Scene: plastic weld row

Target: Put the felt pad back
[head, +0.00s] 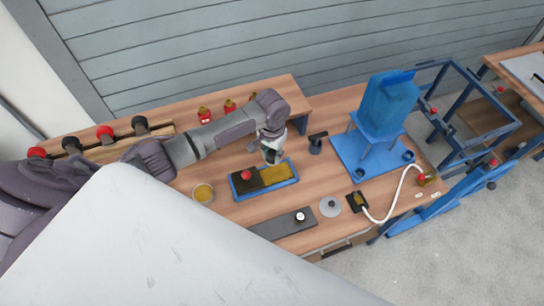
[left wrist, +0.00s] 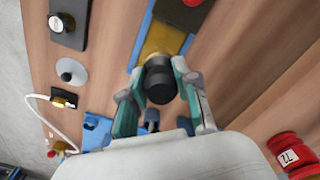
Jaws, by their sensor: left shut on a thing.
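A blue tray (head: 236,196) lies on the wooden bench, and its blue rim also shows in the left wrist view (left wrist: 142,35). A dark block with a red knob (head: 246,175) covers its left part; the right part shows a yellow-brown surface (head: 275,177). I cannot tell for certain which thing is the felt pad. My left gripper (head: 271,156) is at the tray's back edge. In the left wrist view its fingers (left wrist: 158,92) are shut on a black round-ended piece (left wrist: 159,70). The underside of that piece is hidden. My right gripper is not in view.
Right of the tray stand a small black stand (head: 316,143) and a blue fixture (head: 385,105). In front lie a dark bar (head: 275,228), a grey disc (head: 329,206) and a white cable (head: 398,195). A yellow-filled round dish (head: 203,193) sits left. Red containers (head: 204,114) stand behind.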

